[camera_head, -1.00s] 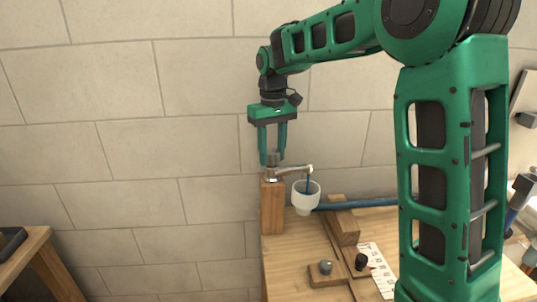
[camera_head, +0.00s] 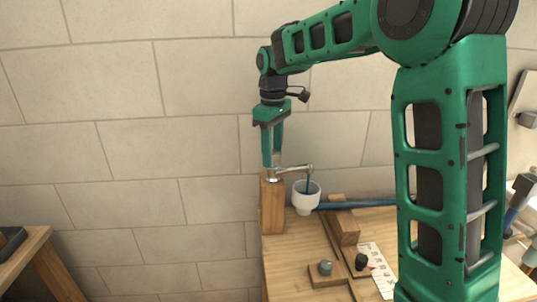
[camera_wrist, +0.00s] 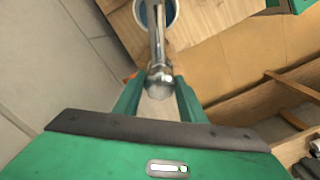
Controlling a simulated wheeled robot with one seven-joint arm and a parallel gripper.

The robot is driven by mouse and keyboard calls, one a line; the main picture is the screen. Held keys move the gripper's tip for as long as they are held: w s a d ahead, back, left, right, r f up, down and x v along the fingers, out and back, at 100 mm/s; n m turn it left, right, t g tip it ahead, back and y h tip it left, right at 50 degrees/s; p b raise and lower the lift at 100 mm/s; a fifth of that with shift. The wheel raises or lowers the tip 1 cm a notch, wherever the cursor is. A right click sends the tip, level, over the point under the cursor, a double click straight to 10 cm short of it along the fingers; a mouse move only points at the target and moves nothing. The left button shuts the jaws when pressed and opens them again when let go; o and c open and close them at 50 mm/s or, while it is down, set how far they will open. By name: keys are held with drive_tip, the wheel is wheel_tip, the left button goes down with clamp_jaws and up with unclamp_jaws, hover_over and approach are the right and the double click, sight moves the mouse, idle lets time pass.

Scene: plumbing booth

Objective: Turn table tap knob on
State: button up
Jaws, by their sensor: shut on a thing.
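The metal tap (camera_head: 294,169) stands on top of an upright wooden post (camera_head: 271,208) at the table's left edge, its spout pointing right. A white cup (camera_head: 304,199) sits under the spout, with a blue streak between spout and cup. My gripper (camera_head: 271,164) points straight down over the tap and is shut on its knob. In the wrist view the rounded metal knob (camera_wrist: 160,82) lies between the two green fingers, with the spout running up to the cup (camera_wrist: 158,12). In the head view the fingers largely hide the knob.
A blue pipe (camera_head: 365,204) runs right from the cup along the back. On the wooden table (camera_head: 288,250) are a wooden block (camera_head: 342,225), a grey knob (camera_head: 325,267), a black knob (camera_head: 361,261) and a marked white strip (camera_head: 378,265). A tiled wall stands close behind.

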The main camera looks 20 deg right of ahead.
sight(273, 150)
drive_tip(key=shift+w+d+r, duration=0.15)
drive_tip(key=o, duration=1.1)
drive_tip(key=shift+c, duration=0.2)
wheel_tip(273, 150, up, 11)
drive_tip(key=shift+f, duration=0.2)
drive_tip(key=s+d+f+m, duration=0.5)
drive_tip(key=s+f, duration=0.1)
drive_tip(key=s, duration=0.6)
drive_tip(key=s+d+f+m, duration=0.4)
drive_tip(key=s+d+f, duration=0.2)
drive_tip(key=s, duration=0.7)
drive_tip(key=s+d+f+m, duration=0.5)
drive_tip(key=s+d+f, duration=0.1)
drive_tip(key=s, duration=0.6)
drive_tip(key=shift+s+d+f+m, duration=0.2)
drive_tip(key=shift+f+m, duration=0.1)
